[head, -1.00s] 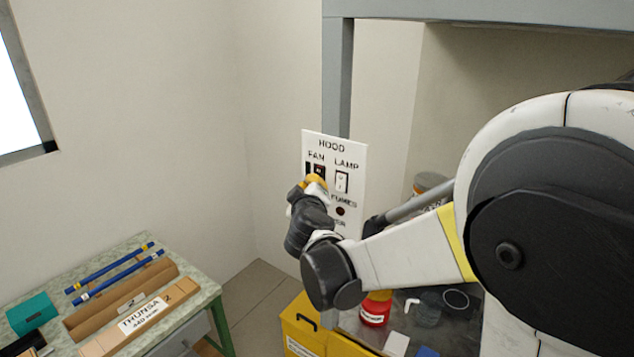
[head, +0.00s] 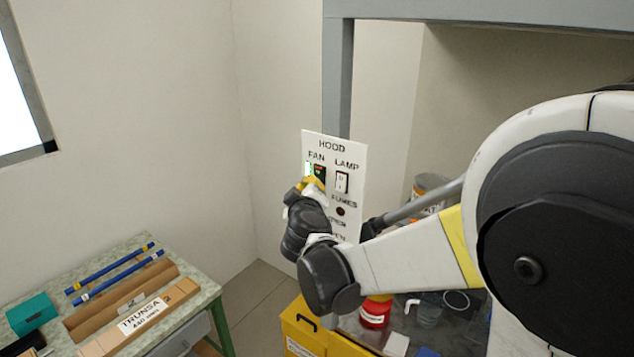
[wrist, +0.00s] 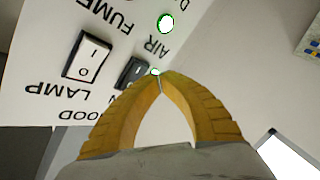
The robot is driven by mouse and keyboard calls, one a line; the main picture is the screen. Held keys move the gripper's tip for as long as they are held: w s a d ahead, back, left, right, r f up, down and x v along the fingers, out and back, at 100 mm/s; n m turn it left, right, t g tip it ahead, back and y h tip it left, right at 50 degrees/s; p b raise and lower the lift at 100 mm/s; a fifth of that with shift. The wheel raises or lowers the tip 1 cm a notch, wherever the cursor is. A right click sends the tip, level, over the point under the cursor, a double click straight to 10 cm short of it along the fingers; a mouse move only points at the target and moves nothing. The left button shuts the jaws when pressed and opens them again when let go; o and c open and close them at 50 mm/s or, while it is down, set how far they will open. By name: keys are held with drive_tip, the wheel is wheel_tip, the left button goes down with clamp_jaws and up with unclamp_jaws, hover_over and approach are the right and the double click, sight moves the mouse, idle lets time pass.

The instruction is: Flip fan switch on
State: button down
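The white HOOD panel (head: 331,146) has a dark FAN switch (head: 320,171) beside a white LAMP switch (head: 342,182). A green strip (head: 308,168) glows left of the FAN switch. In the wrist view the panel is upside down, with the dark FAN switch (wrist: 131,72) partly behind a finger and the LAMP switch (wrist: 87,57) to its left. A round green light (wrist: 166,22) glows near the word AIR. My gripper (head: 316,182) has its yellow fingertips together, empty, at the FAN switch's lower part; the wrist view shows the tips (wrist: 160,84) meeting. Contact cannot be told.
A grey post (head: 337,80) stands behind the panel. Below are a yellow bin (head: 302,325), a red container (head: 375,312) and a beaker on a dark surface. At left, a table holds blue rods (head: 115,275), a cardboard box (head: 135,310) and a teal box (head: 32,313).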

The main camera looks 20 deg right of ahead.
drive_tip(key=shift+a, duration=0.1)
drive_tip(key=shift+s+a+r, duration=0.2)
drive_tip(key=shift+s+a, duration=0.55)
drive_tip(key=shift+a, duration=0.25)
drive_tip(key=shift+s+a+r, duration=0.15)
drive_tip(key=shift+s+a, duration=0.6)
drive_tip(key=shift+a, duration=0.2)
